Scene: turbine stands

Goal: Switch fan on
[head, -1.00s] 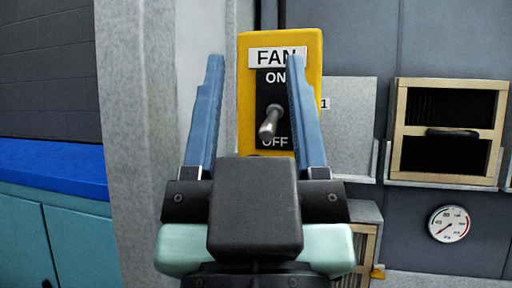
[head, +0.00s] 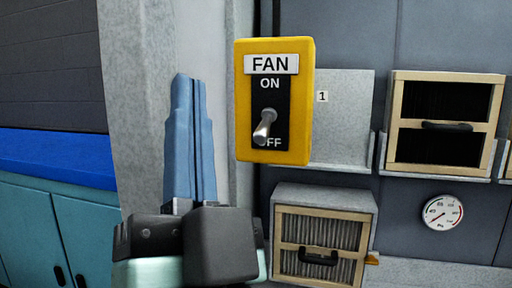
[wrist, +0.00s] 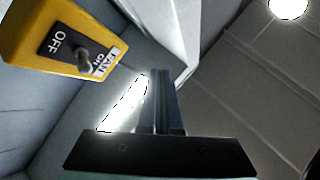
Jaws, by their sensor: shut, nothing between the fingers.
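The yellow fan switch box (head: 243,100) hangs at the upper middle in the head view, with a FAN label and ON above OFF on a black plate. Its metal toggle lever (head: 264,127) points down toward OFF. The switch box (wrist: 20,32) and its lever (wrist: 84,57) also show at the upper left in the wrist view. My gripper (head: 190,85) is shut and empty, its blue fingers pointing up, left of the switch box and apart from it. The shut fingers (wrist: 162,78) also show in the wrist view.
A framed filter box (head: 322,232) stands below the switch, and another framed box (head: 445,122) sits on a shelf at right. A round gauge (head: 443,213) is on the wall. A grey pillar (head: 150,60) stands behind my gripper. Blue-topped teal cabinets (head: 55,160) are at left.

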